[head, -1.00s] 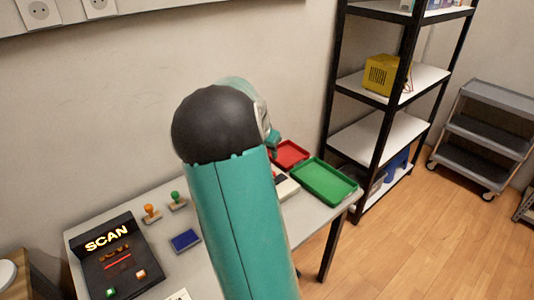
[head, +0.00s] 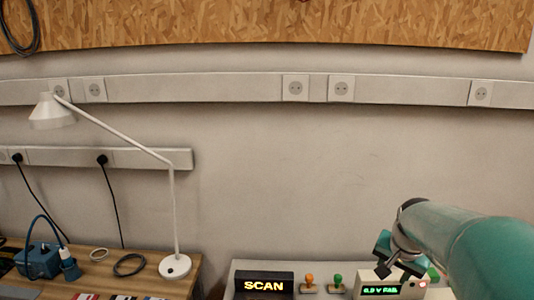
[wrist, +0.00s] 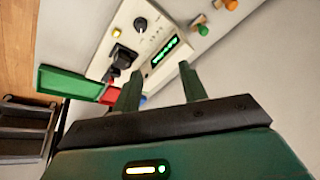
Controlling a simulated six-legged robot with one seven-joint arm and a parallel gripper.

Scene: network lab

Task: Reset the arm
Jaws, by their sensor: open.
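My arm comes in from the right in the head view. My gripper (head: 390,262) is at its end, in front of or above a pale tester (head: 368,291) with a green lit display. In the wrist view my gripper (wrist: 159,83) is open, its two green fingers apart with nothing between them. The tester (wrist: 128,27) lies beyond the fingertips there, with a dark knob and a black socket block. I cannot tell whether the fingers touch it.
A SCAN box (head: 264,285), an orange stamp (head: 309,283) and a green stamp (head: 337,283) stand left of the tester. A white lamp (head: 172,220) stands on a wooden desk. In the wrist view a green tray (wrist: 68,83) and a red tray (wrist: 110,95) lie beside the tester.

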